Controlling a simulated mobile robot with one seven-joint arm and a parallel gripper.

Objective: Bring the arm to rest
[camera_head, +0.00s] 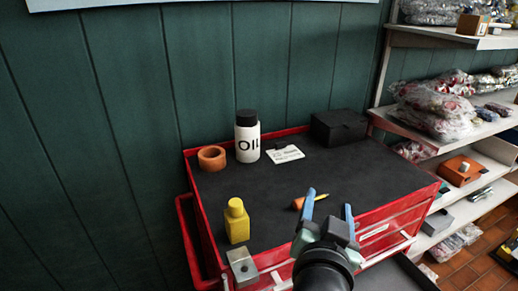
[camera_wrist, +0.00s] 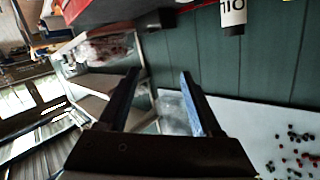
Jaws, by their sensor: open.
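My gripper (camera_head: 329,208) is over the front right part of a red cart with a black top (camera_head: 290,203). Its two blue fingers are apart, with nothing held between them. The fingers also show in the wrist view (camera_wrist: 160,100), spread wide and empty. In the head view, an orange-and-yellow tool (camera_head: 298,203) lies on the cart top just behind the left finger, partly hidden by it. I cannot tell from this view how high the gripper is above the cart.
On the cart stand a yellow bottle (camera_head: 237,222), a white OIL bottle (camera_head: 247,142), an orange ring (camera_head: 212,158), a white card (camera_head: 285,154), a black box (camera_head: 338,127) and a grey metal block (camera_head: 242,267). Shelves (camera_head: 440,140) with bagged goods stand at right.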

